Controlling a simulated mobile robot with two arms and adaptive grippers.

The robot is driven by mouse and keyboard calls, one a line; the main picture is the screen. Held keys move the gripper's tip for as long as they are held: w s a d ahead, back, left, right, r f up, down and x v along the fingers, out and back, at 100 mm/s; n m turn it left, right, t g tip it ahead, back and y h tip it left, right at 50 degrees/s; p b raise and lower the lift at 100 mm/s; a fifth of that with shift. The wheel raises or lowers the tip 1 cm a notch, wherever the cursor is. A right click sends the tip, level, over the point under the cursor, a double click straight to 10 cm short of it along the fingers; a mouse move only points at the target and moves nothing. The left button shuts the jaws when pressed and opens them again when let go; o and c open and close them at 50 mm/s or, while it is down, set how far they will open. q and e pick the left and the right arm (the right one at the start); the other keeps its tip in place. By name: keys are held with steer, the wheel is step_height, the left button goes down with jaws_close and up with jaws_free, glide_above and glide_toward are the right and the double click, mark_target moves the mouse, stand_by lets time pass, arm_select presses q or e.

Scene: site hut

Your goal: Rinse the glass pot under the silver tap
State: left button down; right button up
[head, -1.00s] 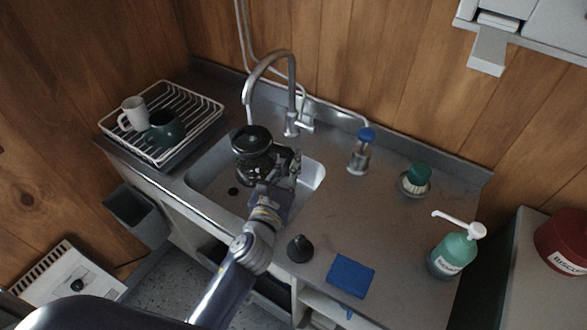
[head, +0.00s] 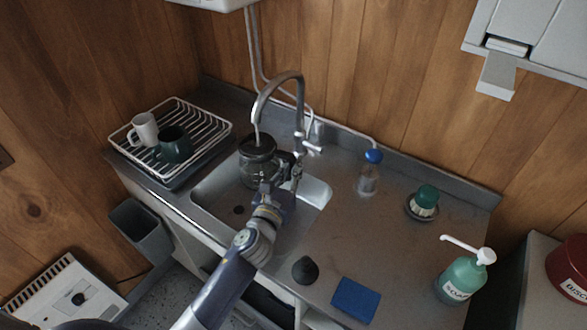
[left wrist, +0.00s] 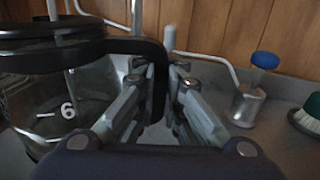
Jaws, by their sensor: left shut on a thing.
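The glass pot (head: 259,172) has a dark top and a black handle, and it is upright over the left part of the sink. My left gripper (head: 283,172) is shut on the handle. In the left wrist view the gripper (left wrist: 160,88) closes around the black handle, and the clear pot (left wrist: 62,110) shows a white 6. The silver tap (head: 299,95) arches over the sink, its spout end just above the pot's top. A thin pale stream seems to come down from the spout onto the pot. My right gripper is not in view.
The steel sink (head: 318,196) lies below the pot. A dish rack (head: 207,125) with two mugs stands left. A blue-topped bottle (head: 369,172), green brush (head: 425,200), soap pump bottle (head: 463,276), blue cloth (head: 355,299) and black cone-shaped thing (head: 305,269) stand or lie right.

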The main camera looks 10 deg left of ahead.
arm_select(q)
steer(key=shift+w+d+r, duration=0.1)
steer(key=shift+d, duration=0.05)
stand_by(0.3)
steer(key=shift+w+d, duration=0.2)
steer(key=shift+d, duration=0.25)
steer(key=shift+s+a, duration=0.1)
steer(key=shift+a, duration=0.1)
steer(key=shift+s+a, duration=0.2)
steer(key=shift+a, duration=0.2)
steer(key=shift+w+d, duration=0.1)
steer(key=shift+d, duration=0.1)
steer(key=shift+w+d, duration=0.2)
steer(key=shift+d, duration=0.15)
steer(key=shift+s, duration=0.1)
